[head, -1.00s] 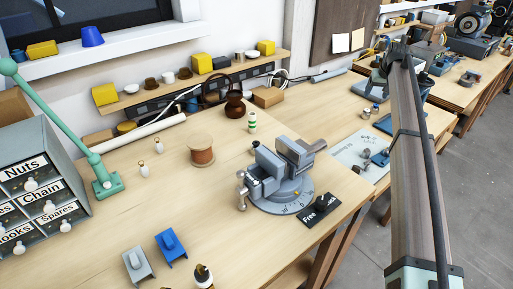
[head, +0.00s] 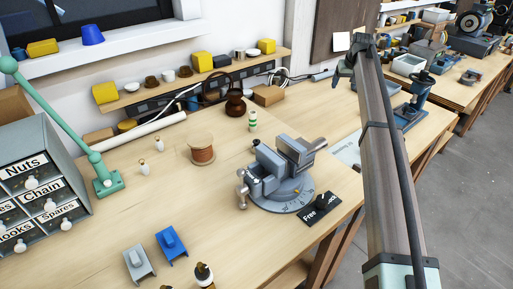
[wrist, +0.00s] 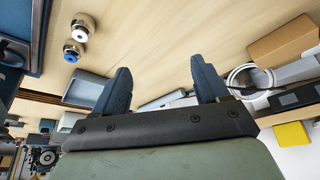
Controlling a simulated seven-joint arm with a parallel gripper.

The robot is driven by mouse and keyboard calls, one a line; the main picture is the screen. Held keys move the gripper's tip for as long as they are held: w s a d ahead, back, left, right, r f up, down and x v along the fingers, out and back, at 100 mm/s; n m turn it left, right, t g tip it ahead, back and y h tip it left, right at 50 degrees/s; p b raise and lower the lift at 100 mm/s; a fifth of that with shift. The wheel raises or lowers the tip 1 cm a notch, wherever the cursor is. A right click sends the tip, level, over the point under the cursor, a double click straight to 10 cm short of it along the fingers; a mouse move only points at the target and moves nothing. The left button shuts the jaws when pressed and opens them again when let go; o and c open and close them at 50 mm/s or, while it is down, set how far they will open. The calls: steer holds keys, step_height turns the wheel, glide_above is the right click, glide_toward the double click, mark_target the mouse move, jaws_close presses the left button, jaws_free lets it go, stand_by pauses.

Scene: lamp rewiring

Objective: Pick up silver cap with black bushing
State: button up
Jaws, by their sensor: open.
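Two small silver caps show at the upper left of the wrist view. One cap (wrist: 83,24) has a pale centre. The other cap (wrist: 73,50) has a blue centre. I cannot make out a black bushing on either.
A grey vise (head: 280,175) stands left of my arm, near the bench's right edge. A cardboard box (wrist: 284,40) and white cable (wrist: 250,78) lie right of the fingers in the wrist view. A blue-framed tool (head: 412,108) stands right of my arm.

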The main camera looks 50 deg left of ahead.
steer(key=s+a+r+n, duration=0.15)
steer(key=s+a, duration=0.25)
steer(key=s, duration=0.7)
steer(key=s+a+r+n+y, duration=0.1)
steer(key=s+a+r, duration=0.2)
steer(key=s, duration=0.7)
steer(key=s+a+r+n, duration=0.15)
steer(key=s+a, duration=0.25)
steer(key=s, duration=0.7)
steer(key=m, duration=0.2)
glide_above(256, 141)
steer(key=s+d, duration=0.3)
steer(key=f, duration=0.1)
steer(key=m+h, duration=0.1)
steer(key=m, duration=0.1)
steer(key=shift+m, duration=0.3)
steer(key=x, duration=0.5)
steer(key=d+x, duration=0.1)
steer(key=x, duration=0.2)
steer(key=shift+w+a+f, duration=0.15)
steer(key=shift+w+f, duration=0.05)
steer(key=shift+f, duration=0.25)
steer(key=shift+x, duration=2.6)
steer(key=shift+s+f, duration=0.1)
steer(key=shift+s, duration=0.05)
